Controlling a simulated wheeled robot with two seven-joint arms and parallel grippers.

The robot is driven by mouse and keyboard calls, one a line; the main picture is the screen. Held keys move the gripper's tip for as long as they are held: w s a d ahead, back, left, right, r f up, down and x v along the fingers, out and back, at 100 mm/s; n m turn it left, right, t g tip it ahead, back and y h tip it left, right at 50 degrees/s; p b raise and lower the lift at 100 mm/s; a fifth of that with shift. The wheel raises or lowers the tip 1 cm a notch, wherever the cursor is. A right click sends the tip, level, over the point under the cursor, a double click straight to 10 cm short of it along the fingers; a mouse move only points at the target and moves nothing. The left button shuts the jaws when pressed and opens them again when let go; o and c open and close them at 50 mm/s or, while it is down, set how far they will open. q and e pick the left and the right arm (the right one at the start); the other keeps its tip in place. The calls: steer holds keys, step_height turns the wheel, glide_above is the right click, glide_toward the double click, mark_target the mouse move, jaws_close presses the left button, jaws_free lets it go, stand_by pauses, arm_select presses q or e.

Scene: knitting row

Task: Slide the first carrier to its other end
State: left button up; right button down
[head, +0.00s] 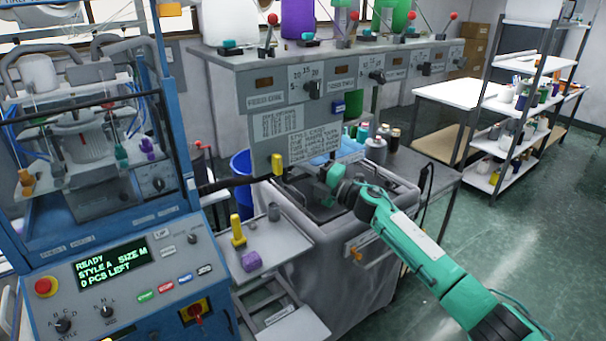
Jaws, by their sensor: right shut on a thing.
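My right gripper (322,187) reaches in from the lower right to the front of the knitting machine, under its placards. It is shut on a small part, probably a carrier, that its own fingers and wrist mostly hide. A yellow carrier-like tab (277,164) stands to the left of the gripper, at the dark rail (226,183), apart from the fingers. A blue tab (337,106) sits higher on the machine's front. I cannot tell from the picture which of these is the first carrier. My left gripper is out of view.
A grey shelf (283,246) with a yellow peg (238,230) and a purple block (251,261) is left of the arm. A grey fabric-lined bin (345,290) is below the gripper. A blue control cabinet (130,270) stands at the left.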

steer(key=shift+r, duration=0.55)
steer(key=c, duration=1.6)
jaws_free()
steer(key=shift+o, duration=1)
steer(key=shift+f, duration=0.2)
steer(key=shift+f, duration=0.1)
steer(key=b+v, duration=0.5)
steer(key=v, duration=0.8)
steer(key=shift+s+d, duration=0.2)
steer(key=shift+d, duration=0.2)
